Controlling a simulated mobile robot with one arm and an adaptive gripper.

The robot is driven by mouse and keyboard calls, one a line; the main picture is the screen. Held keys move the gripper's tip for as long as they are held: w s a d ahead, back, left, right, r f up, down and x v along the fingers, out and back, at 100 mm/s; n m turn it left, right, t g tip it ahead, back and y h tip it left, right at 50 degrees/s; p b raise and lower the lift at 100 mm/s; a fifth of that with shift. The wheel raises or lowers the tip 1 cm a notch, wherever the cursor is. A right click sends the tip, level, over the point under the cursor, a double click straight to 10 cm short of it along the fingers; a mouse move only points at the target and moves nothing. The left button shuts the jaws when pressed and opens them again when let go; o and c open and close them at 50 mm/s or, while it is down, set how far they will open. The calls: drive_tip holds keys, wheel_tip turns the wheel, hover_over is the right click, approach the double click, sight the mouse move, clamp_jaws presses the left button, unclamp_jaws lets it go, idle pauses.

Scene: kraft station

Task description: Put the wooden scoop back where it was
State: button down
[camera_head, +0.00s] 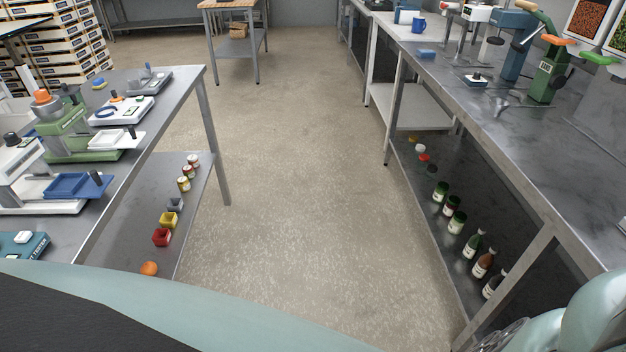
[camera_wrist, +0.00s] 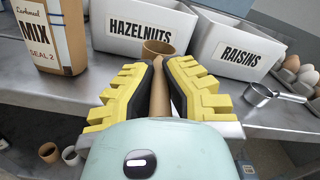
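In the wrist view, the wooden scoop (camera_wrist: 158,50) shows as a round brown cup with a pale wooden handle running back toward me. My gripper (camera_wrist: 159,72), with black and yellow fingers, is shut on the handle. The scoop's cup is in front of the white bin marked HAZELNUTS (camera_wrist: 136,28); I cannot tell whether it touches the bin or the counter. The white bin marked RAISINS (camera_wrist: 232,50) stands to its right. In the head view I make out neither the scoop nor my gripper.
A MIX carton (camera_wrist: 52,35) stands left on the metal counter (camera_wrist: 88,88). A metal measuring cup (camera_wrist: 262,94) and an egg tray (camera_wrist: 296,84) lie right. Small cups (camera_wrist: 49,152) sit below. In the head view, clear floor (camera_head: 300,200) separates two workbenches.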

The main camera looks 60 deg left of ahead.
drive_tip(key=shift+s+d+f, duration=0.1)
drive_tip(key=shift+f, duration=1.45)
drive_tip(key=shift+b, duration=0.35)
drive_tip(key=shift+f, duration=0.2)
drive_tip(key=c, duration=1.1)
unclamp_jaws()
drive_tip(key=shift+c, duration=0.2)
drive_tip(key=shift+r, duration=0.15)
